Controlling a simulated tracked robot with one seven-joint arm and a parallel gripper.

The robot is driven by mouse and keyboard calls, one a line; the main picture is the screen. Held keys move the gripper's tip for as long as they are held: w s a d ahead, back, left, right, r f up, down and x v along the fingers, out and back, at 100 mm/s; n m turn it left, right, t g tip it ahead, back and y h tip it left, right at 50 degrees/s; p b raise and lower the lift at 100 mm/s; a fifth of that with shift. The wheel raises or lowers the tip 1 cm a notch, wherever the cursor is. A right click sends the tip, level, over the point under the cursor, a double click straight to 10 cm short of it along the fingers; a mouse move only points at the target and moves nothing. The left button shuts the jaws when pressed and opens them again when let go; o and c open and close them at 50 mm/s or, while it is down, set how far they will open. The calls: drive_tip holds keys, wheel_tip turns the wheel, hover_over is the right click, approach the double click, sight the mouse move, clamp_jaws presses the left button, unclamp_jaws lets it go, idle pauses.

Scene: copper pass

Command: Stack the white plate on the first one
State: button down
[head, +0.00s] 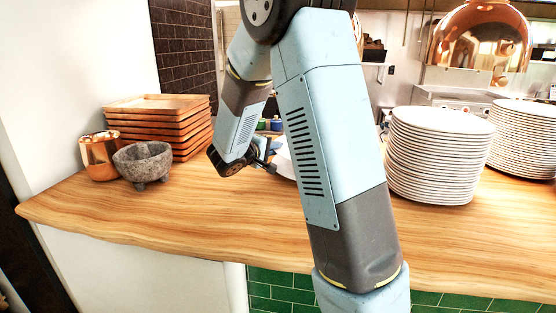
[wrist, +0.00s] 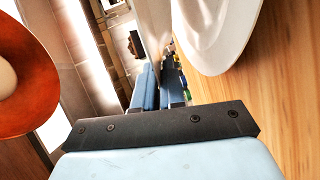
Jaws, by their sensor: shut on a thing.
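My gripper (head: 268,152) is low over the wooden counter in the head view, partly hidden behind my own arm. In the wrist view my gripper (wrist: 160,88) is shut on a white plate (wrist: 153,22), seen nearly edge-on beyond the fingers. A second white plate surface (wrist: 216,38) shows larger to its right, close to the wood. Whether the two plates touch cannot be told. In the head view only a sliver of white plate (head: 284,162) shows beside my arm; which plate it is cannot be told.
The wooden counter (head: 190,225) is clear at the front. Tall plate stacks (head: 435,160) stand at the right under a copper lamp (head: 480,40). Wooden trays (head: 160,125), a copper mug (head: 100,157) and a stone mortar (head: 143,162) stand at the left.

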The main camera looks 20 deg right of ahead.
drive_tip(key=shift+s+a+f, duration=0.1)
drive_tip(key=shift+f, duration=1.8)
drive_tip(key=c, duration=1.5)
unclamp_jaws()
drive_tip(key=shift+s+a, duration=0.1)
